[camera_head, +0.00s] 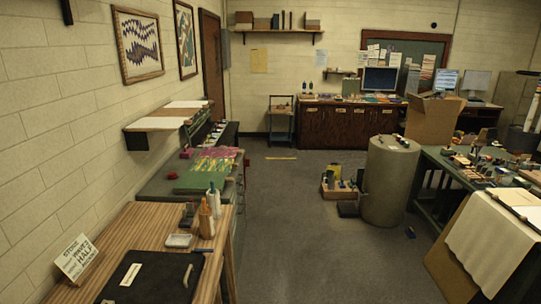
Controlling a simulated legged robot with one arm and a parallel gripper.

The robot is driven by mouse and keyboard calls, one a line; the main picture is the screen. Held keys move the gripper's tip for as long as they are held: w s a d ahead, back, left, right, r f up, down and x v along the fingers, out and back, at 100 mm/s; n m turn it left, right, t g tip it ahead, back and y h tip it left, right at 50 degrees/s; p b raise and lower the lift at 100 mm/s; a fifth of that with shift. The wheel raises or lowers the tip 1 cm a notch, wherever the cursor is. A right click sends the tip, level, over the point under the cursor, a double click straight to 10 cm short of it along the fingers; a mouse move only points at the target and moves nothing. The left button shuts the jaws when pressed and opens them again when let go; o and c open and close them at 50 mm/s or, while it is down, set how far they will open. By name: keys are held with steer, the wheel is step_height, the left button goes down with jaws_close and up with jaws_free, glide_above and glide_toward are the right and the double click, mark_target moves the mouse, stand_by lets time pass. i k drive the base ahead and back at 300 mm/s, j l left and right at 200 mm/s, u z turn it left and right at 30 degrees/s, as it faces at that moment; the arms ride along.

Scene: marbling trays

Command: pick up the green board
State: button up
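A flat, bright green piece (202,182), which looks like the green board, lies on the dark green bench (165,187) along the left wall. Pink and yellow patterned sheets (214,163) lie right behind it and seem to touch it. Bottles on the nearer table stand in front of its right side. I cannot tell how thick it is. A larger dark green pinboard with papers (405,50) hangs on the back wall. My gripper is not in view.
A wooden table (150,220) at the front left holds a black case (150,278), a sign (77,258) and bottles (206,222). Grey floor (290,240) is open in the middle. A round drum (389,180) and a low box (340,187) stand right of it.

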mark_target(190, 180)
steer(key=i, duration=1.75)
steer(key=i+u, duration=0.2)
steer(key=i, duration=0.25)
steer(key=i+l+u, duration=0.15)
steer(key=i, duration=0.3)
steer(key=i+l+u, duration=0.2)
steer(key=i, duration=0.2)
steer(key=i+l+u, duration=0.15)
steer(key=i, duration=0.3)
steer(key=i+l+u, duration=0.7)
steer(key=i+l, duration=0.1)
steer(key=l, duration=0.05)
